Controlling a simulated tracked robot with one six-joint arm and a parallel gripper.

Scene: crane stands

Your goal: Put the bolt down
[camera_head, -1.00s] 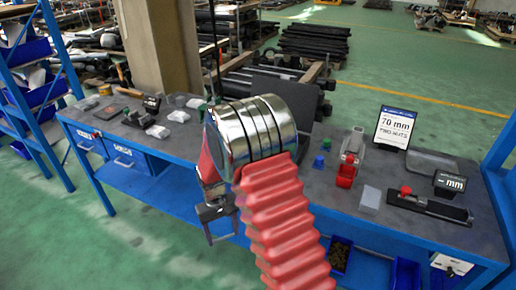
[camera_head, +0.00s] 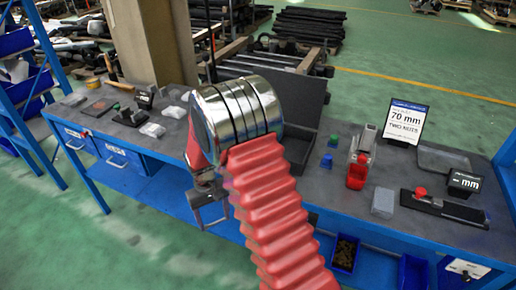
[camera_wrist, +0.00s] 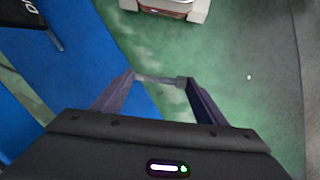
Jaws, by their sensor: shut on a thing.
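My gripper (camera_head: 211,209) hangs low in the head view, in front of the workbench's near edge. In the wrist view my gripper (camera_wrist: 160,79) has its two dark fingers apart, with a thin grey bolt (camera_wrist: 159,79) spanning between the tips. The bolt lies crosswise and is held clear, with green floor behind it. In the head view the bolt is too small to make out surely.
The workbench (camera_head: 300,190) has a grey top and blue frame. On its right stand a "70 mm two nuts" sign (camera_head: 404,120), a red bin (camera_head: 357,172), a black measuring device (camera_head: 444,205) and a small display (camera_head: 464,183). Small parts lie at left. A pillar (camera_head: 150,45) rises behind.

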